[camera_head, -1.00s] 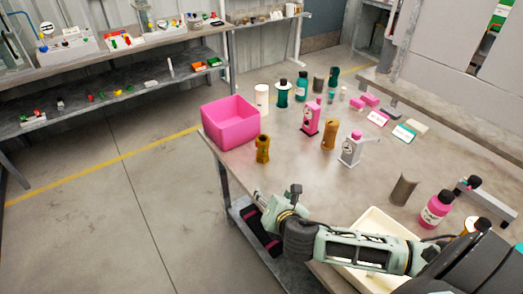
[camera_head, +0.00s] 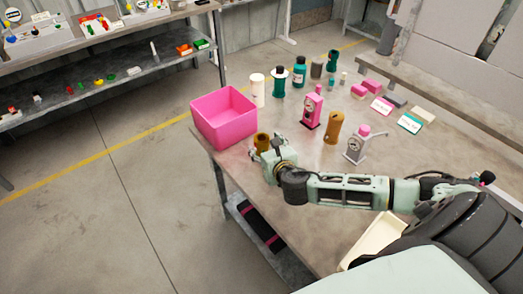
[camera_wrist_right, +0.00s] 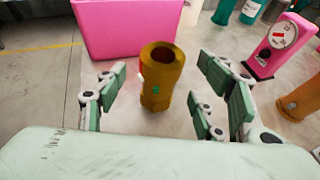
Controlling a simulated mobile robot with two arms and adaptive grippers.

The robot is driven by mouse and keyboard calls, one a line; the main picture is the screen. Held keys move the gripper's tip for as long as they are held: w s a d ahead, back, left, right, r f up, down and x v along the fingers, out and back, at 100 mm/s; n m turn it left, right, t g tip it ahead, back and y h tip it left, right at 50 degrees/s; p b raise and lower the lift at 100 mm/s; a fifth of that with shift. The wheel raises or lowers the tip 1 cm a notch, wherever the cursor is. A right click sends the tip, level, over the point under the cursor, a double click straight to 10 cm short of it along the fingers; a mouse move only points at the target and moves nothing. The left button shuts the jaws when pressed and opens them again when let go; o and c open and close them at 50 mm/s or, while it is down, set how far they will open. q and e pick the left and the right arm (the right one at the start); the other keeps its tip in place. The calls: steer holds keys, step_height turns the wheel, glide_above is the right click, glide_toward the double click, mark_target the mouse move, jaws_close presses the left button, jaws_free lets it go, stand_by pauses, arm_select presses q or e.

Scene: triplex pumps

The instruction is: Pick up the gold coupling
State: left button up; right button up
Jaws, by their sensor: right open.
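In the head view the coupling (camera_head: 262,139) shows only in part behind my right gripper (camera_head: 268,150). My left gripper is not in view.
A pink bin (camera_head: 224,117) stands just behind the coupling at the table's left edge. A brown cylinder (camera_head: 333,128), a pink device (camera_head: 312,106) and a grey device (camera_head: 356,145) stand to the right. A cream tray (camera_head: 372,238) lies near the front.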

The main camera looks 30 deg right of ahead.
mark_target(264, 147)
steer(key=x, duration=0.3)
steer(key=shift+w+d+f, duration=0.15)
steer(key=shift+w+f, duration=0.05)
steer(key=shift+f, duration=0.1)
steer(key=shift+w+d+f+p, duration=0.15)
steer(key=shift+w+f+p, duration=0.15)
steer(key=shift+w, duration=0.25)
steer(key=c, duration=1.5)
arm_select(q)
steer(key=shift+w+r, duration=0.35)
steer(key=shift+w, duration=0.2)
arm_select(e)
steer(key=shift+r, duration=0.1)
jaws_close()
steer(key=shift+r, duration=0.1)
